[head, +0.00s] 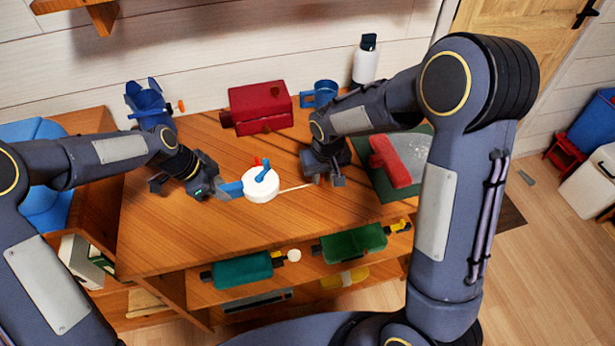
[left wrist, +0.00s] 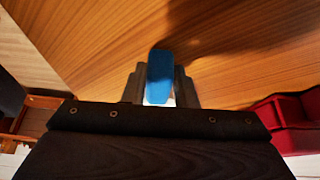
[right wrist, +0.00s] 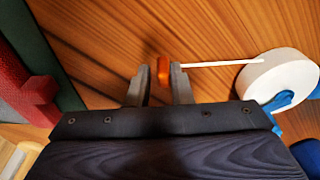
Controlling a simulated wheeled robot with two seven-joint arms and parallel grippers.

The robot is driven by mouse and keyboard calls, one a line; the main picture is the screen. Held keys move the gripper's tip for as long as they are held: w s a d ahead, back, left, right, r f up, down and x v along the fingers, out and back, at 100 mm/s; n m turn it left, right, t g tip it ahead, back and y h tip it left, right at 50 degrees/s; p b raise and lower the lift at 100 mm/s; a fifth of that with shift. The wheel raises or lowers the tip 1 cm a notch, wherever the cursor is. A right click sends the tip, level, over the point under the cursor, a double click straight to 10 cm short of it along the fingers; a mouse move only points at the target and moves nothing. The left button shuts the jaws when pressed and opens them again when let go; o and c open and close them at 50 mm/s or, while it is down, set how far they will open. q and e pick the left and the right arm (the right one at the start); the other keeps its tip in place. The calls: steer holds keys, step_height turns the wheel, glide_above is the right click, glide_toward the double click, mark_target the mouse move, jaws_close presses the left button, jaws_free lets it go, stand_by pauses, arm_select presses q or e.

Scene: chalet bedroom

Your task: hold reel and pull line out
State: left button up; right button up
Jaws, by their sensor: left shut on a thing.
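The line reel (head: 261,188) is a white round drum with a blue crank on top and a blue handle (left wrist: 160,70) on its left. My left gripper (head: 213,191) is shut on that blue handle. The reel also shows in the right wrist view (right wrist: 280,75). A thin pale line (head: 296,187) runs from the reel's right side to an orange end tab (right wrist: 163,70). My right gripper (right wrist: 160,84) has its fingers on either side of the tab, with a gap visible at the left finger, so it looks open around it. The tab is hidden in the head view.
A red-handled item (head: 390,160) lies on a green mat right of my right gripper. A blue holder (head: 147,100) stands back left. The tabletop before the reel is clear.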

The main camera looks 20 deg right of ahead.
steer(key=o, duration=0.3)
steer(key=r, duration=0.4)
steer(key=s+r, duration=0.1)
steer(key=r, duration=0.1)
steer(key=shift+a, duration=0.1)
